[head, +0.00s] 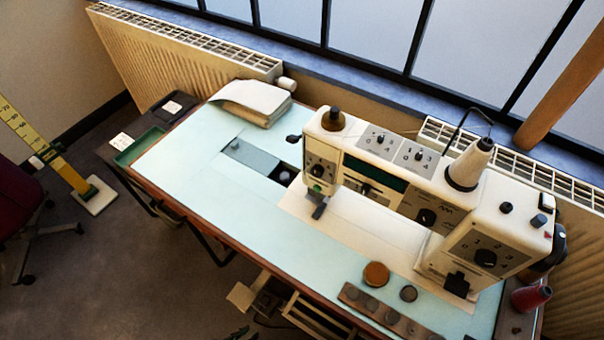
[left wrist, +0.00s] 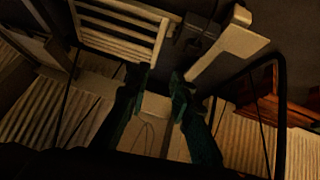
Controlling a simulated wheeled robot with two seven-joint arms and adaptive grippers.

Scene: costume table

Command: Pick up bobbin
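Another small round piece (head: 285,176) shows in the dark opening left of the sewing machine (head: 440,190). Only a dark tip of my left gripper (head: 240,332) shows at the bottom edge, below the table's front. In the left wrist view my left gripper (left wrist: 160,82) has its two fingers apart with nothing between them. My right gripper is not in view.
An orange-brown disc (head: 376,274) lies behind the strip. A red spool (head: 530,298) stands at the right end, and a white thread cone (head: 466,165) on the machine. A folded cloth stack (head: 252,103) lies at the back. The table's left part is clear.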

